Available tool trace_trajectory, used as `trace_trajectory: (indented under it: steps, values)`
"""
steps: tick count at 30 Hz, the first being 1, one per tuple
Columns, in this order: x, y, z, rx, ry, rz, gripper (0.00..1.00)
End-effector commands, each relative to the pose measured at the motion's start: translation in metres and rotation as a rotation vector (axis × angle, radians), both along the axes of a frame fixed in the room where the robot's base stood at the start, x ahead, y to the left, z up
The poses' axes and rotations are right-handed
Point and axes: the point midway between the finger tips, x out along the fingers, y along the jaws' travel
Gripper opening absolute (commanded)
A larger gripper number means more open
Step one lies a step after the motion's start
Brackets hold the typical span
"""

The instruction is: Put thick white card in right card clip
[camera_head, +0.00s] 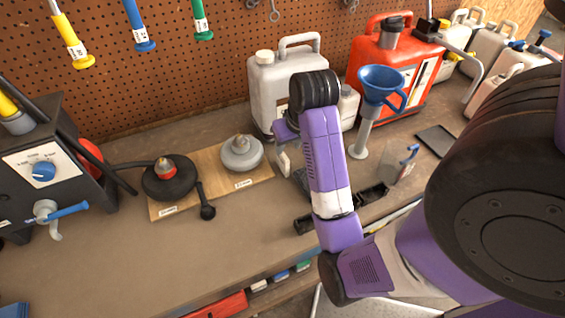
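My arm reaches over the workbench, and its forearm hides much of what is behind it. My gripper (290,168) is mostly hidden at the left of the forearm, in front of the grey jug; I cannot tell whether it is open or shut. A small whitish piece (283,160) shows there; I cannot tell whether it is the thick white card or part of the gripper. A low black holder shows on both sides of the forearm, at its right part (372,193) and its left part (303,226). I cannot make out the right card clip for certain.
A wooden board (212,171) with a black fitting (168,178) and a grey fitting (241,153) lies left. A grey jug (277,82), red can (395,62), blue funnel (382,86) and clear blue-handled container (399,168) stand nearby. The front left bench is clear.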

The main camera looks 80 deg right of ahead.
Motion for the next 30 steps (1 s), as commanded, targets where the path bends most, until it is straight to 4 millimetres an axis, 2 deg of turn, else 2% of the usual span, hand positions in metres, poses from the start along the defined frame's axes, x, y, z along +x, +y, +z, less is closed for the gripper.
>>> trace_trajectory:
  steps: [1, 3, 11, 22, 30]
  values:
    - [0.001, -0.001, -0.01, 0.0, 0.0, 0.0, 0.38]
    - [0.003, -0.003, -0.015, -0.001, 0.0, 0.001, 0.38]
    - [0.007, -0.006, -0.023, -0.003, -0.001, 0.002, 0.38]
    - [0.021, -0.015, -0.061, 0.0, 0.001, 0.002, 0.38]
    - [0.022, -0.017, -0.063, -0.003, -0.002, 0.001, 0.38]
